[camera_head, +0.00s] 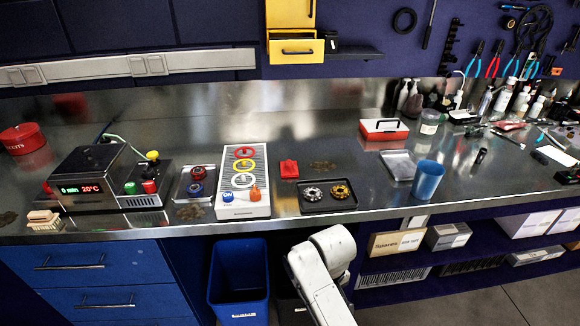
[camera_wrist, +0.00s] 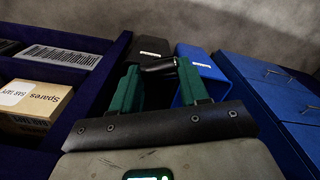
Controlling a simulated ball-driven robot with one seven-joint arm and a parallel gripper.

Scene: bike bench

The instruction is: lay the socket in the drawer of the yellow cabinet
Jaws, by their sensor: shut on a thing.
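In the wrist view, my gripper (camera_wrist: 160,67) has its green fingers closed on a small dark cylinder, the socket (camera_wrist: 158,66), held crosswise between the fingertips. The socket is clear of any surface and hangs in front of the bins below the bench. In the head view, the yellow cabinet (camera_head: 290,14) is on the wall at top centre. Its drawer (camera_head: 297,50) has a black handle and its front seems to stand forward of the body, with a dark strip above it. My gripper and the socket are out of the head view; only my white arm shows at the bottom.
A blue bin (camera_head: 239,284) stands under the bench, beside blue drawers (camera_head: 108,268). A dark wall shelf (camera_head: 355,52) adjoins the cabinet's right. On the metal bench below are a light panel (camera_head: 243,200), a black tray (camera_head: 327,208) and a blue cup (camera_head: 427,180).

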